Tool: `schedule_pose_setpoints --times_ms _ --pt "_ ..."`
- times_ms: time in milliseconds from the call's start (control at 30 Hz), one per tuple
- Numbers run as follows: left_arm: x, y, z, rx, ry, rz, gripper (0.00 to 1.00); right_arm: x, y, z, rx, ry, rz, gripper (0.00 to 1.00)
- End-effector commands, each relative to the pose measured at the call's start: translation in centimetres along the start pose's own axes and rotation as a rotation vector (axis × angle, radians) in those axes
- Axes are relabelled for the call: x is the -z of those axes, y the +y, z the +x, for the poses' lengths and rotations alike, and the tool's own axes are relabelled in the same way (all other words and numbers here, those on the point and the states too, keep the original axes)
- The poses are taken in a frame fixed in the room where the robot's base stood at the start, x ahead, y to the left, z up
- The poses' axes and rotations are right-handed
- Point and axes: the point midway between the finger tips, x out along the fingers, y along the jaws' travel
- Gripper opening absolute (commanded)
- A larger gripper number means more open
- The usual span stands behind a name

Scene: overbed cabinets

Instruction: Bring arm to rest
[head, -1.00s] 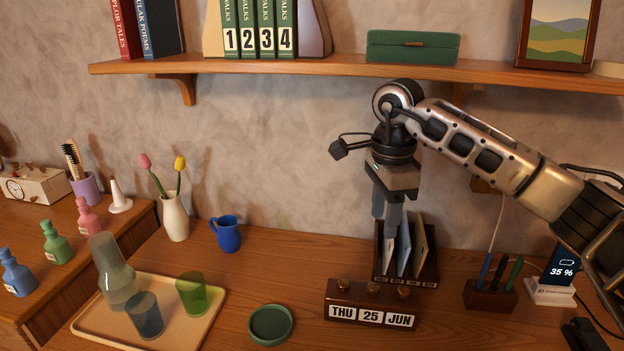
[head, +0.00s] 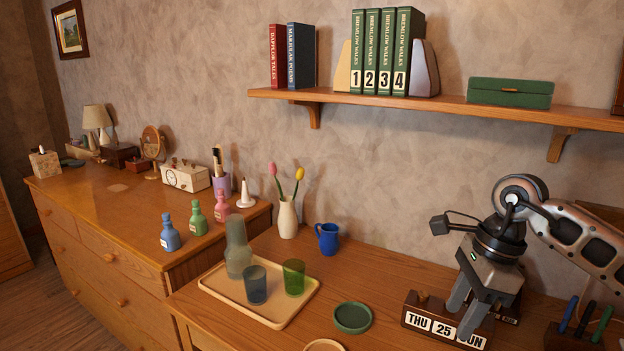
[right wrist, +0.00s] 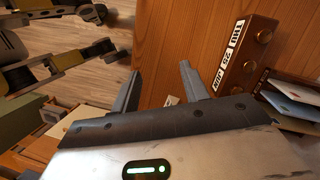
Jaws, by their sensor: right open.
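My right gripper (head: 463,314) is in the head view at the lower right, its arm coming in from the right edge. Its two grey fingers are apart and point down in front of the wooden date block (head: 440,322) reading THU 25 JUN, hiding part of it. In the right wrist view, the open fingers (right wrist: 157,90) have nothing between them. The date block (right wrist: 244,58) stands on the desk to their right there. My left gripper does not show in the head view.
A tray (head: 213,284) with a carafe and two glasses, a green coaster (head: 352,317) and a blue mug (head: 327,238) are on the desk. A pen holder (head: 572,337) stands right of the gripper. A wall shelf (head: 420,100) runs above.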

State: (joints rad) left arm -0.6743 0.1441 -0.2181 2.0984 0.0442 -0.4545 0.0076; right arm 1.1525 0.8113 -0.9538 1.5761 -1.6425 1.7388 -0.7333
Motion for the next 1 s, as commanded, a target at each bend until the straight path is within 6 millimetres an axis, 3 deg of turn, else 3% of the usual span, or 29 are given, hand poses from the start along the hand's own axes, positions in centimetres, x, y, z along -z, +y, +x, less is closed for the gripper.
schedule_pose_setpoints --times_ms 167,333,433,533,600,700,767,867,900,1000 --pt "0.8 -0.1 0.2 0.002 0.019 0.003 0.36 -4.9 2.4 3.7 -0.088 -0.213 0.007 0.45" --pt "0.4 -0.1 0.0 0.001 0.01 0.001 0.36 -12.0 6.7 6.9 -0.26 -0.559 0.1 0.45" --pt "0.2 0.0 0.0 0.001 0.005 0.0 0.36 -17.3 10.0 7.2 -0.448 -0.88 0.282 0.45" --pt "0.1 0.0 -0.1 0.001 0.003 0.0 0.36 -20.4 11.5 5.7 -0.661 -1.186 0.566 0.45" --pt "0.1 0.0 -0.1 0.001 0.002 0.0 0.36 -21.0 11.2 4.8 -0.813 -1.372 0.812 0.45" --pt "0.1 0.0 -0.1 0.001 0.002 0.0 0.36 -19.5 9.5 4.8 -1.026 -1.584 1.227 0.45" --pt "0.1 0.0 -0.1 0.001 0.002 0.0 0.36 -17.4 8.3 6.0 -1.145 -1.678 1.508 0.45" --pt "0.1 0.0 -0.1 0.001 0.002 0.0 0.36 -12.7 7.5 10.0 -1.321 -1.765 2.025 0.45" --pt "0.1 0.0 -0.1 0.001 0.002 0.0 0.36 -10.6 7.8 12.2 1.351 1.734 -2.196 0.45" --pt "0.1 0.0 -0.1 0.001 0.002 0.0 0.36 -6.1 9.8 17.3 1.142 1.336 -2.102 0.45"
